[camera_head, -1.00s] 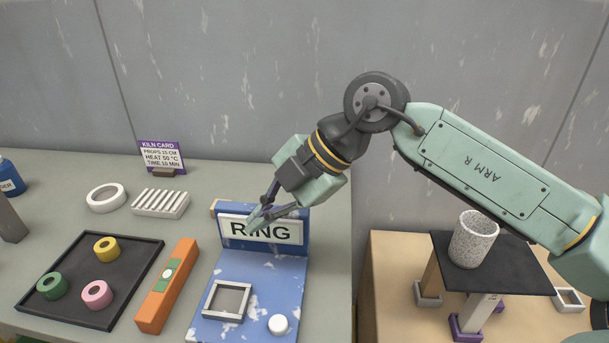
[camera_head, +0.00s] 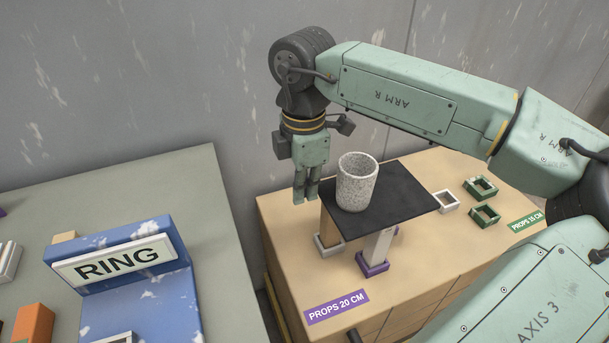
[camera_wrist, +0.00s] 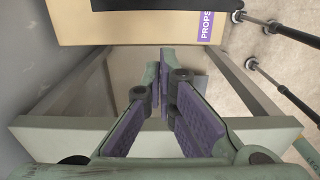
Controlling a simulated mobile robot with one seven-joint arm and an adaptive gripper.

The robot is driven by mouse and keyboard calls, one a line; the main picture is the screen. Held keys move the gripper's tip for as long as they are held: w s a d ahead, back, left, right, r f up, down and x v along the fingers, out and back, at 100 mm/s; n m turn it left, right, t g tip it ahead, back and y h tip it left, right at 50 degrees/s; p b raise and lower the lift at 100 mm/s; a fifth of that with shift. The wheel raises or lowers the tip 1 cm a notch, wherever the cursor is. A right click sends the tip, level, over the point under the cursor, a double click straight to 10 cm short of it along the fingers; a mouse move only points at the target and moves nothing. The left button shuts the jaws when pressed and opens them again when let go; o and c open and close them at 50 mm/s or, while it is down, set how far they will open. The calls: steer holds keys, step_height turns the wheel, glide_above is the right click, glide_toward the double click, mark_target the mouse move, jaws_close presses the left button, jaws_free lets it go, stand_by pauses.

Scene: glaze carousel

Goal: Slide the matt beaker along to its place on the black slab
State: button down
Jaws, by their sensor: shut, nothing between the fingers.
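The matt beaker (camera_head: 357,182) is a speckled grey-white cup, upright near the left end of the black slab (camera_head: 405,194). The slab rests on props, one tan (camera_head: 330,229) and one pale prop (camera_head: 379,243) in a purple foot. My gripper (camera_head: 305,200) points down just left of the beaker and the slab's left edge, apart from the beaker. Its fingers are shut and empty. In the wrist view my gripper (camera_wrist: 165,75) hangs over the gap between the tables, and the slab shows only as a dark strip at the top edge.
A wooden table (camera_head: 290,260) carries the slab, with a white square frame (camera_head: 445,201) and green square frames (camera_head: 481,187) to the right. A grey table (camera_head: 150,185) on the left holds the blue RING stand (camera_head: 160,290). A gap separates the tables.

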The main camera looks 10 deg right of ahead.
mark_target(349, 181)
steer(key=d, duration=0.1)
steer(key=d+p, duration=0.1)
steer(key=d+f+p, duration=0.1)
steer(key=d, duration=0.1)
steer(key=shift+w+f, duration=0.1)
steer(key=shift+w, duration=0.3)
steer(key=d+b, duration=0.1)
steer(key=d, duration=0.1)
steer(key=w+d+b, duration=0.1)
steer(key=d+b, duration=0.1)
steer(key=d, duration=0.1)
steer(key=shift+f, duration=0.15)
steer(key=shift+w+d, duration=0.1)
steer(key=shift+d, duration=0.35)
steer(key=shift+r, duration=0.2)
steer(key=shift+a, duration=0.15)
